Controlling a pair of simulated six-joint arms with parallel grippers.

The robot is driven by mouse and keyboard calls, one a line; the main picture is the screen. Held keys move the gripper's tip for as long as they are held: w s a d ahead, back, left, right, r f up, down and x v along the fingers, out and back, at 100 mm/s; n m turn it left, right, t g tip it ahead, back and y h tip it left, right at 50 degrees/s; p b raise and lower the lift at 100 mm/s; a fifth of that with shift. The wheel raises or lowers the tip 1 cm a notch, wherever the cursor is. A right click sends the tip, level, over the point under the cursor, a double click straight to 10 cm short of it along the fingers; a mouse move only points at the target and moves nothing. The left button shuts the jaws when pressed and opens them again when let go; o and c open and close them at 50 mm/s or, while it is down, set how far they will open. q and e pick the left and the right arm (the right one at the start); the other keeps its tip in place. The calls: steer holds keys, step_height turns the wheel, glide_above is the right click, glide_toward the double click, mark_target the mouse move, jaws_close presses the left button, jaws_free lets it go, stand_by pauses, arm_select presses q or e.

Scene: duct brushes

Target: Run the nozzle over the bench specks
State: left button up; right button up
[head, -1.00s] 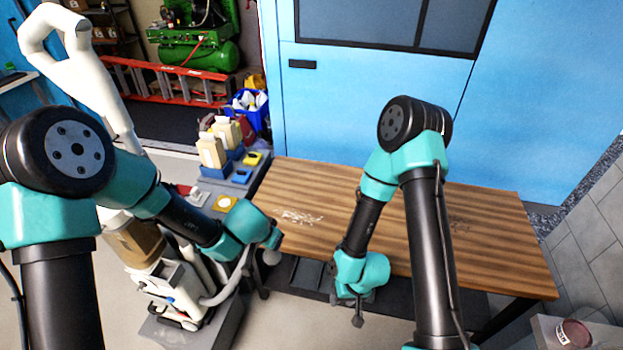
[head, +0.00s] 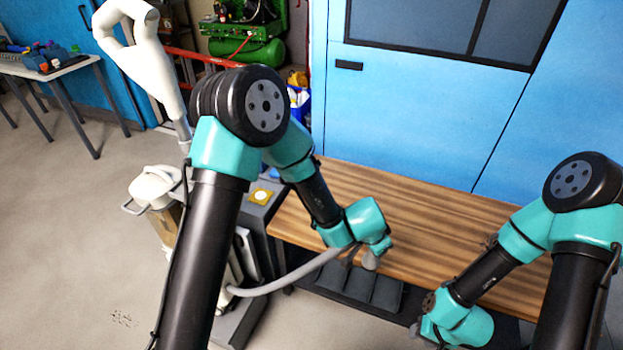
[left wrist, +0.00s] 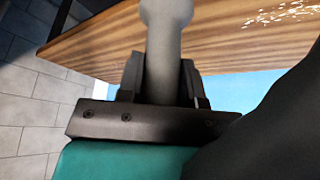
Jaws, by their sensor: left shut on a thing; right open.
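The grey nozzle (head: 371,260) is in my left gripper (head: 358,248), just over the front edge of the wooden bench (head: 420,215). In the left wrist view the nozzle (left wrist: 167,45) stands between the two shut fingers (left wrist: 163,82), its rounded end over the bench wood. Pale specks (left wrist: 285,13) lie on the bench there, apart from the nozzle. In the head view my left arm seems to cover them. A small dark speck patch (head: 490,240) shows beside my right arm. My right gripper (head: 432,334) is low by the bench's front, its fingers partly out of view.
A pale hose (head: 290,277) runs from the white vacuum (head: 155,185) to my left gripper. A grey cart (head: 262,208) adjoins the bench's left end. Dark specks (head: 122,318) lie on the floor. The bench's middle is clear.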

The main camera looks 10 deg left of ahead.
arm_select(q)
steer(key=w+a+f+n+y, duration=0.2)
steer(key=w+a+n, duration=0.4)
steer(key=w+a, duration=0.8)
steer(key=w+a+f+n+t+y, duration=0.1)
steer(key=w+a+n, duration=0.6)
steer(key=w+a, duration=0.7)
steer(key=shift+a+f+y, duration=0.15)
steer(key=shift+f+y, duration=0.65)
steer(key=shift+f, duration=0.15)
